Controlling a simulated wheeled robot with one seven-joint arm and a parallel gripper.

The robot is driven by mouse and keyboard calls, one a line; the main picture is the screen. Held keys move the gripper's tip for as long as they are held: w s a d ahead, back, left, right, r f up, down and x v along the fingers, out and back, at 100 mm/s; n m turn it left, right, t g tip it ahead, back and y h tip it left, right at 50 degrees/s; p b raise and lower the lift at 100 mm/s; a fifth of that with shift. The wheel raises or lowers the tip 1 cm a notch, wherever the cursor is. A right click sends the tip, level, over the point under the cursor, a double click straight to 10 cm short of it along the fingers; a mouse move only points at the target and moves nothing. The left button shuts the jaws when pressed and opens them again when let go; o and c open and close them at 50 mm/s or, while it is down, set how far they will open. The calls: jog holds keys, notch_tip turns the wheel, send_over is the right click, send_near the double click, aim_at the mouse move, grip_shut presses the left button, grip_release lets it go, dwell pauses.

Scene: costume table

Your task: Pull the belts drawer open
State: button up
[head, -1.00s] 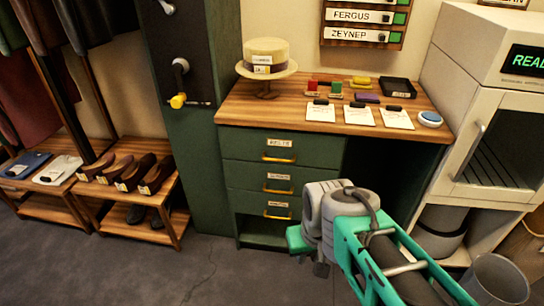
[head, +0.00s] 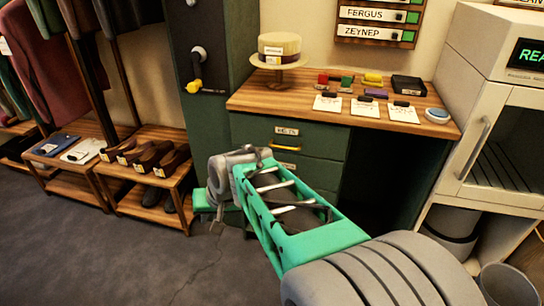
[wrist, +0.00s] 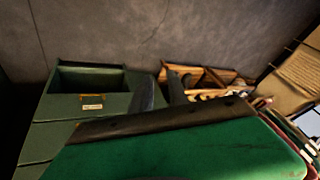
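The belts drawer (head: 261,133) is the top drawer of the green cabinet under the wooden counter. It is shut flush, with a white label and a yellow bar handle (head: 286,147). My gripper (head: 218,226) is low, left of the drawers and in front of the tall green cabinet, apart from the handle. Its fingers are hardly visible in the head view. In the wrist view, the two dark fingers (wrist: 163,92) stand apart with nothing between them. My arm hides most of the lower drawers.
A shoe rack (head: 150,205) stands left of my gripper. A white cabinet (head: 500,140) stands at the right. The counter (head: 250,98) holds a hat on a stand, cards and small items.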

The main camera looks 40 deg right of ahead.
jog(key=w+d+f+m+t+b, duration=0.2)
jog(key=w+d+f+m+b, duration=0.15)
jog(key=w+d, duration=0.4)
jog(key=m+t+h+b, duration=0.3)
jog(key=m+t+b, duration=0.3)
jog(key=m+t, duration=0.5)
send_near(286, 148)
jog(key=w+r+m+g, duration=0.1)
jog(key=w+m+g, duration=0.1)
jog(key=w, duration=0.3)
jog(key=w+d+b, duration=0.1)
jog(key=w, duration=0.4)
jog(key=shift+w+d+f+b, duration=0.1)
jog(key=shift+d+f+b, duration=0.1)
jog(key=shift+f+b, duration=0.15)
grip_shut()
